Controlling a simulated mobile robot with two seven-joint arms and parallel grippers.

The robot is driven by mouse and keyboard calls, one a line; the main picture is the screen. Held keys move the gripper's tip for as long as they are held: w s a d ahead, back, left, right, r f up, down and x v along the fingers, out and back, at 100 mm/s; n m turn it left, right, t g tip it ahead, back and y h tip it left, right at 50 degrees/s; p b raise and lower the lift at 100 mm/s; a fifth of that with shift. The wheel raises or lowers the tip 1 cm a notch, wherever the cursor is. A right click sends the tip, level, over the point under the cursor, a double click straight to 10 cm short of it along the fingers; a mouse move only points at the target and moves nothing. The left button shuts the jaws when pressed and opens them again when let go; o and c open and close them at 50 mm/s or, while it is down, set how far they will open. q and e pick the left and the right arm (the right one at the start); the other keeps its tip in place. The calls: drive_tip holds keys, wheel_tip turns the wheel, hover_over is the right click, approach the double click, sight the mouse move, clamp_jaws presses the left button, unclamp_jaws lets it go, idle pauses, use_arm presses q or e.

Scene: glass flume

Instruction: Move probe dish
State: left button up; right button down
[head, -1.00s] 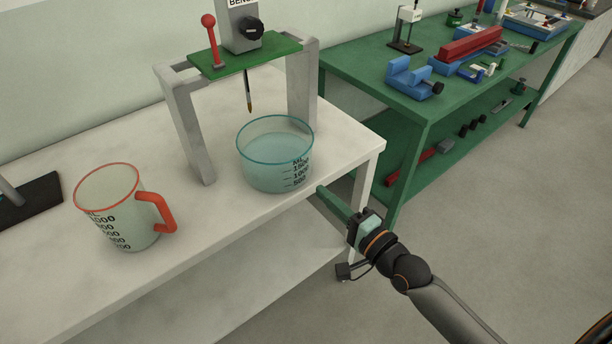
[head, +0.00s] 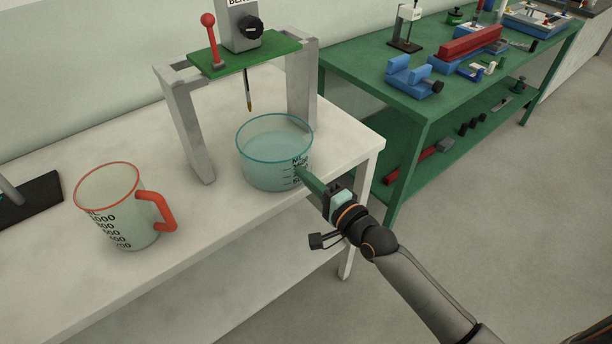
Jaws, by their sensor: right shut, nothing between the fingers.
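The probe dish (head: 273,160) is a clear round glass dish with a teal rim, black volume marks and pale blue liquid. It stands upright on the white bench, in front of a grey stand. A thin probe (head: 249,98) hangs from the stand's green plate, above and behind the dish's far rim. My right gripper (head: 302,178) is shut and empty. Its green fingers reach in from the right, at the dish's lower right side, covering part of the volume marks. I cannot tell whether they touch the glass. My left gripper is not in view.
A measuring jug (head: 115,210) with a red rim and handle stands on the white bench (head: 60,290) at left. The stand's two grey legs (head: 187,125) flank the probe. A green table (head: 370,75) with tools stands behind right.

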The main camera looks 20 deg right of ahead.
drive_tip(key=b+x, duration=0.1)
drive_tip(key=x, duration=0.8)
drive_tip(key=shift+f+b, duration=0.1)
drive_tip(key=shift+b, duration=0.3)
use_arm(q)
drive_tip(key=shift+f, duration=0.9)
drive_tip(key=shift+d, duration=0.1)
use_arm(e)
drive_tip(key=shift+s, duration=0.1)
